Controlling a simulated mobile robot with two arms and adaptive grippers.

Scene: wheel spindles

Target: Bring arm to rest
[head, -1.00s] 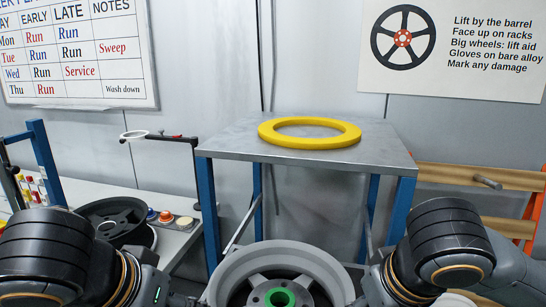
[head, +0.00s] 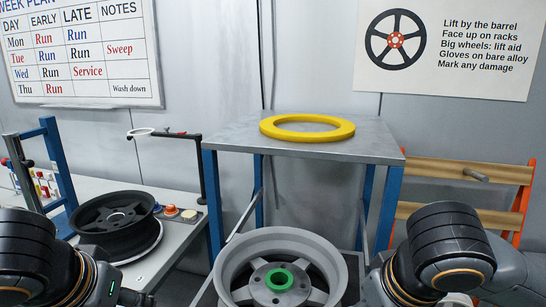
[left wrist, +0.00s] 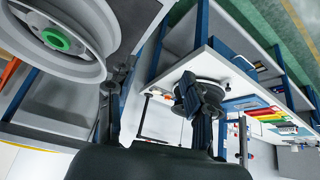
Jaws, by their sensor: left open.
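My left arm (head: 45,262) is at the lower left of the head view, beside the bench. In the left wrist view my left gripper (left wrist: 157,82) is open, its dark fingers apart with nothing between them. A silver wheel (head: 236,262) with a green ring (head: 279,280) at its hub sits at the front centre; it also shows in the left wrist view (left wrist: 92,67), to the left of the fingers and apart from them. My right arm (head: 440,245) is bent at the lower right; its gripper is out of view.
A black wheel (head: 113,232) lies on a round plate on the left bench (head: 176,246), near coloured buttons (head: 172,211). A yellow ring (head: 307,137) lies on the grey table (head: 235,137). A wooden rack (head: 440,173) stands right. The table top around the ring is clear.

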